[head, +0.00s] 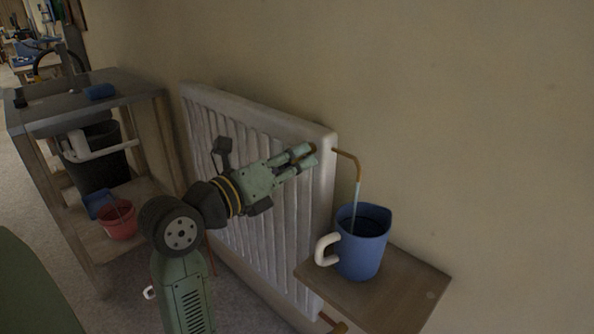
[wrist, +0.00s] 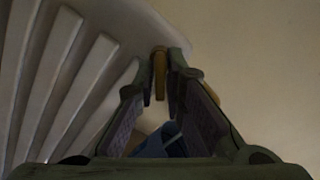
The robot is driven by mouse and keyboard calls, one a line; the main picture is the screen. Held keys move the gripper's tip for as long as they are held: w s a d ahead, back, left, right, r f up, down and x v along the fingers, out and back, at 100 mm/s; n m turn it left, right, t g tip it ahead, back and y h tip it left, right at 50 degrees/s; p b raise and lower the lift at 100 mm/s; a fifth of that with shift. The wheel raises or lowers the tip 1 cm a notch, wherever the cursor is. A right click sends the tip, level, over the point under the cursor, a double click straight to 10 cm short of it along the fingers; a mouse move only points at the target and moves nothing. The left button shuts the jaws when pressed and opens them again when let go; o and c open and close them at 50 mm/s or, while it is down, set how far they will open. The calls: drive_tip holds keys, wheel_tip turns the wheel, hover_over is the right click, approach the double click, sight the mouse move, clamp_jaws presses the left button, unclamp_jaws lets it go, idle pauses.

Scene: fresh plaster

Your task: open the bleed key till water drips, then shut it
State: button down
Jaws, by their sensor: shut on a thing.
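The white radiator (head: 255,125) stands against the wall. My gripper (head: 306,157) is at its upper right end. In the wrist view its fingertips (wrist: 161,62) are closed about a narrow brass-coloured piece, the bleed key (wrist: 159,78). In the head view the fingers mostly hide the key. A thin copper spout (head: 350,156) curves out from the radiator's top corner and bends down. A pale bluish stream of water (head: 356,196) hangs from the spout into the blue jug (head: 362,248). The jug stands upright with its white handle to the left; it also shows partly in the wrist view (wrist: 156,143).
The jug stands on a small wooden shelf (head: 415,290) right of the radiator. At left is a grey-topped bench (head: 60,108) with a blue roll (head: 100,91). A black bin (head: 100,165) and red bucket (head: 118,221) are on its lower shelf. The wall at right is bare.

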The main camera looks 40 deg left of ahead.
drive_tip(key=m+b, duration=0.2)
drive_tip(key=m, duration=0.1)
drive_tip(key=m+b, duration=0.1)
drive_tip(key=b, duration=0.1)
drive_tip(key=shift+a+f, duration=0.15)
drive_tip(key=shift+f, duration=0.15)
drive_tip(key=shift+r+m+b, duration=0.1)
drive_tip(key=shift+m+b, duration=1.35)
drive_tip(key=shift+m, duration=0.25)
drive_tip(key=shift+r, duration=0.1)
drive_tip(key=c, duration=1.8)
unclamp_jaws()
drive_tip(key=shift+o, duration=0.2)
drive_tip(key=shift+s+a, duration=0.1)
drive_tip(key=s, duration=1.1)
drive_tip(key=shift+s+a, duration=0.4)
drive_tip(key=shift+a, duration=0.05)
